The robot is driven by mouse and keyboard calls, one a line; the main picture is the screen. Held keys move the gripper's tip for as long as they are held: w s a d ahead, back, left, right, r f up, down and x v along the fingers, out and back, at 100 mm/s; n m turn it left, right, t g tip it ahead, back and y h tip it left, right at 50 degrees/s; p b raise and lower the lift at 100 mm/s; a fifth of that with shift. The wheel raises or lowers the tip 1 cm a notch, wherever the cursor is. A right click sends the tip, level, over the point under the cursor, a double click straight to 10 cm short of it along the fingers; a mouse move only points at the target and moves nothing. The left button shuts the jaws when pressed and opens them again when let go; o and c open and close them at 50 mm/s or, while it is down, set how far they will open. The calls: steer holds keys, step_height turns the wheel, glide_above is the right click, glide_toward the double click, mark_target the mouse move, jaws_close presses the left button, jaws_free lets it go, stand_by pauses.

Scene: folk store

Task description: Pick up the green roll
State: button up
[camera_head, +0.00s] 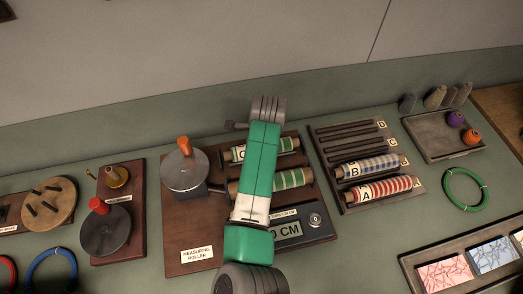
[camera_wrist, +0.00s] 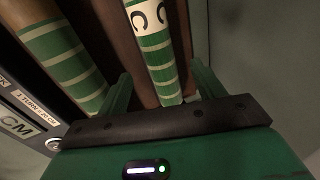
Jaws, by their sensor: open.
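A green-and-cream striped roll marked C (camera_head: 286,145) lies at the back of the measuring roller board, partly hidden by my arm in the head view. In the wrist view, the same roll (camera_wrist: 163,65) runs between the two fingers of my gripper (camera_wrist: 162,76). The fingers are open, one on each side of it, with a gap visible on the left; I cannot tell if either touches. A second green-striped roll (camera_head: 291,179) lies in front of it and shows to the left in the wrist view (camera_wrist: 62,55). My gripper is hidden behind my arm in the head view.
The measuring roller board (camera_head: 180,236) has a crank disc (camera_head: 185,172) on the left and a CM counter (camera_head: 318,222) in front. A rack (camera_head: 350,137) to the right holds a blue roll B (camera_head: 370,166) and a red roll A (camera_head: 385,189). A green ring (camera_head: 448,194) lies farther right.

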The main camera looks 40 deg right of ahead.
steer(key=b+x, duration=0.2)
steer(key=x, duration=0.3)
steer(key=shift+s+d+f, duration=0.1)
steer(key=shift+d+f, duration=0.1)
steer(key=shift+f, duration=0.1)
steer(key=c, duration=1.2)
